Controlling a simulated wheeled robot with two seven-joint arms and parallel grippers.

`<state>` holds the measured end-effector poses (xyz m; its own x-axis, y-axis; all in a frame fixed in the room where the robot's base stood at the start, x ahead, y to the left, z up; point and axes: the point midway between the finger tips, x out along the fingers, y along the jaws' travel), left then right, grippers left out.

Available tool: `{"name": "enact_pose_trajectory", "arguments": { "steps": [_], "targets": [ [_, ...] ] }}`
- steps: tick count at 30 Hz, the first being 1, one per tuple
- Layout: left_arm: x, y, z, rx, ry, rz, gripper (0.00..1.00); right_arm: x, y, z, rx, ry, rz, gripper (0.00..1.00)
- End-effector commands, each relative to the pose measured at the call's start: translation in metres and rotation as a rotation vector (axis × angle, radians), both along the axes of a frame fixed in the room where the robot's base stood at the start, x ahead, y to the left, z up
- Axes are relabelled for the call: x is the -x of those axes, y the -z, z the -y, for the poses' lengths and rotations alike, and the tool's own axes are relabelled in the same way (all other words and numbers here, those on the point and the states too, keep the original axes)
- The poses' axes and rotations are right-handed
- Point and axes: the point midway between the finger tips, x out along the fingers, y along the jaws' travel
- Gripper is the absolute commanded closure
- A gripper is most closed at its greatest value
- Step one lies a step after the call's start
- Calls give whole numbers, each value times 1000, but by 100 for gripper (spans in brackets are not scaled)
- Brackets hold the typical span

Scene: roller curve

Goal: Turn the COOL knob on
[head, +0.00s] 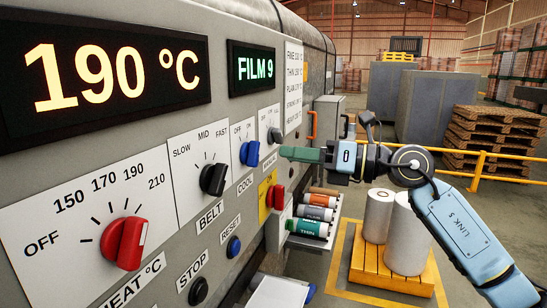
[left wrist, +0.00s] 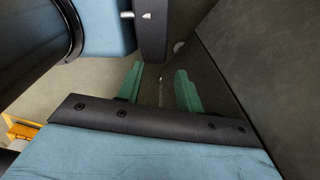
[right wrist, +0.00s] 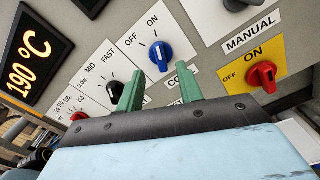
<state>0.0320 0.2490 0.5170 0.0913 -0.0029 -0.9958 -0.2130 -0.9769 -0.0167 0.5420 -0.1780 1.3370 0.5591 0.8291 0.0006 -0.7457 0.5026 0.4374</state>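The COOL knob (head: 249,152) is blue, on a white OFF/ON plate in the machine's panel. In the right wrist view the blue knob (right wrist: 161,53) lies just beyond my fingertips, with a white mark on it; the COOL label below is partly hidden by my fingers. My right gripper (head: 287,153) is at the right of the knob in the head view, its green fingers pointing at the panel. In its own view the right gripper (right wrist: 160,88) is open, empty and apart from the knob. My left gripper (left wrist: 158,85) is open and empty, outside the head view.
Beside the COOL knob are the black BELT knob (head: 213,179), a red knob on a yellow plate (head: 264,185), and a dark knob (head: 274,135). The red HEAT knob (head: 124,243) is at lower left. A dark surface (left wrist: 275,70) stands close to my left gripper.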

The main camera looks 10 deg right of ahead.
Motion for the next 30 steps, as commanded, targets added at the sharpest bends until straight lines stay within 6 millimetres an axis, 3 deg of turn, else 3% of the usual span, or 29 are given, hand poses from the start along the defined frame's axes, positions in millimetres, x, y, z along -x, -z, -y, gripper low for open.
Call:
{"name": "enact_pose_trajectory", "arguments": {
  "steps": [3, 10, 30],
  "targets": [
    [0, 9, 0, 0, 0, 0, 64, 15, 4, 23, 4, 3, 0, 64],
    [0, 17, 0, 0, 0, 0, 64, 34, 2, 51, 1, 2, -2, 64],
    [0, 17, 0, 0, 0, 1, 64, 36, 3, 58, -16, 0, -12, 64]
  ]
}}
